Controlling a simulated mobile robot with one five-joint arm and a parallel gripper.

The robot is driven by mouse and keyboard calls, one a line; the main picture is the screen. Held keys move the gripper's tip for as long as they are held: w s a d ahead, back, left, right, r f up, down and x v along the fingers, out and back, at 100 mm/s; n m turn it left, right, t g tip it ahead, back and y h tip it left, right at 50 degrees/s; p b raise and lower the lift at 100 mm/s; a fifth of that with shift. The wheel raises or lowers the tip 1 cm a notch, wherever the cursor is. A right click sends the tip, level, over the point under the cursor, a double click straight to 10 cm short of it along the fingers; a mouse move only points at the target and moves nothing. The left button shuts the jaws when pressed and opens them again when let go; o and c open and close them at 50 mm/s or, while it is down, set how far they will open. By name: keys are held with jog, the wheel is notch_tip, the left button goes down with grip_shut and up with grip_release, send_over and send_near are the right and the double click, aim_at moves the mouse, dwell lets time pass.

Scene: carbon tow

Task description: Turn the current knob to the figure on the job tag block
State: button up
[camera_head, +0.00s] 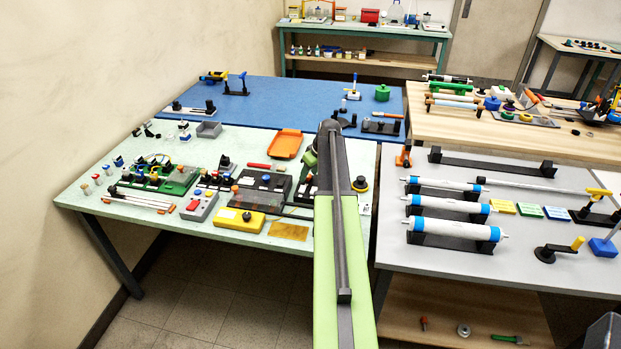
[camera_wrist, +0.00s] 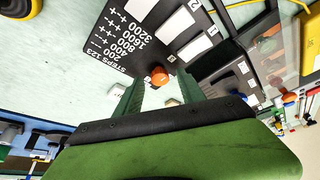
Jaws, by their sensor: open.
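In the wrist view, my gripper (camera_wrist: 162,92) is open, with its two dark green fingers apart. An orange-red knob (camera_wrist: 160,76) shows in the gap near the fingertips, at the edge of a black panel (camera_wrist: 142,38). The panel has white print reading STEPS 123 and a list of figures. Whether the fingers flank the knob or stay short of it, I cannot tell. A small white piece (camera_wrist: 172,102) shows between the fingers; I cannot tell whether it is the job tag block. In the head view, a black unit (camera_head: 262,187) lies left of my arm; my fingertips are hidden.
A yellow box (camera_head: 238,223) and a grey box with a red button (camera_head: 199,206) sit near the green table's front edge. An orange tray (camera_head: 286,145) lies behind. Small clear patches remain on the green table.

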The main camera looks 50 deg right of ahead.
grip_shut()
jog(key=shift+d+r, duration=0.1)
jog(key=shift+d, duration=0.1)
jog(key=shift+a, duration=0.15)
